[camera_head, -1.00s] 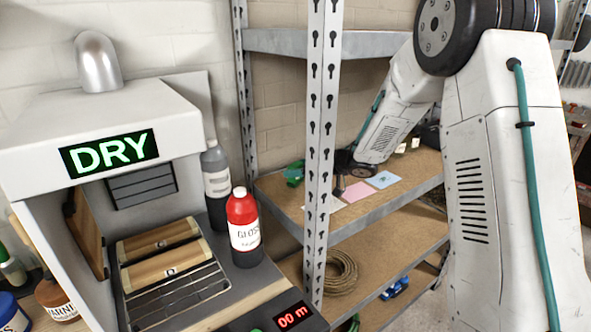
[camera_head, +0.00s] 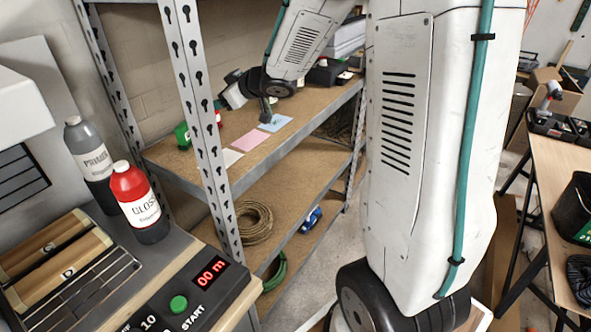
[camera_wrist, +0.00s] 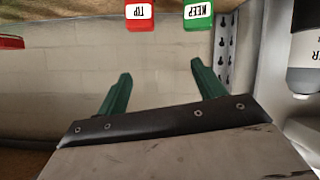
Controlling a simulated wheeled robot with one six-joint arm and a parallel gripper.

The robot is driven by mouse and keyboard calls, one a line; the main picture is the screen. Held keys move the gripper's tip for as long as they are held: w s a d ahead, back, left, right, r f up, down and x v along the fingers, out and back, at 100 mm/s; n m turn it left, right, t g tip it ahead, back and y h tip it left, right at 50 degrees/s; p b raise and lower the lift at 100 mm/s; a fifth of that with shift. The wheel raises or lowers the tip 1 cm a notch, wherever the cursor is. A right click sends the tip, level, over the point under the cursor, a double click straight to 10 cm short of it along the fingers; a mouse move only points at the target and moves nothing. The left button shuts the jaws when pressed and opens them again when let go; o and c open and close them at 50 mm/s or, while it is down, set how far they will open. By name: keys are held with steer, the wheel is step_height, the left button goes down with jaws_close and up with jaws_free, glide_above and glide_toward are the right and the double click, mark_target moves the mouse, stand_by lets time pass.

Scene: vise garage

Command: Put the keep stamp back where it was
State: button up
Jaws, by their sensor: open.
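In the wrist view, which shows the scene upside down, the keep stamp (camera_wrist: 198,16) has a green body and a white KEEP label. Beside it, to its left, is the red tip stamp (camera_wrist: 140,16). Both are at the picture's top edge and partly cut off. My gripper (camera_wrist: 158,82) is open and empty, its green fingers apart from both stamps. In the head view, my gripper (camera_head: 267,108) is over the shelf near a blue card (camera_head: 275,123). A small green object (camera_head: 183,136) stands on the shelf's left; its label cannot be read there.
Pink (camera_head: 251,141) and white (camera_head: 231,157) cards lie on the upper shelf (camera_head: 180,165). A perforated post (camera_head: 205,130) stands in front. Gloss (camera_head: 137,200) and primer (camera_head: 92,165) bottles stand left. A rope coil (camera_head: 254,222) lies below.

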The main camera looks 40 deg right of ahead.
steer(key=s+d+r+m+g+h, duration=0.1)
steer(key=s+r+m+g+h, duration=0.2)
steer(key=s, duration=0.6)
steer(key=s+d+r+m+g+h, duration=0.1)
steer(key=s+d+r+m+h, duration=0.2)
steer(key=s, duration=0.5)
steer(key=s+a+f+g+y, duration=0.1)
steer(key=s+a, duration=0.4)
steer(key=s, duration=0.6)
steer(key=s+a+f+g+y, duration=0.1)
steer(key=s+a+f+g, duration=0.2)
steer(key=s, duration=0.9)
steer(key=a+g, duration=0.3)
steer(key=shift+s+f, duration=0.15)
steer(key=shift+s, duration=0.1)
steer(key=shift+a, duration=0.1)
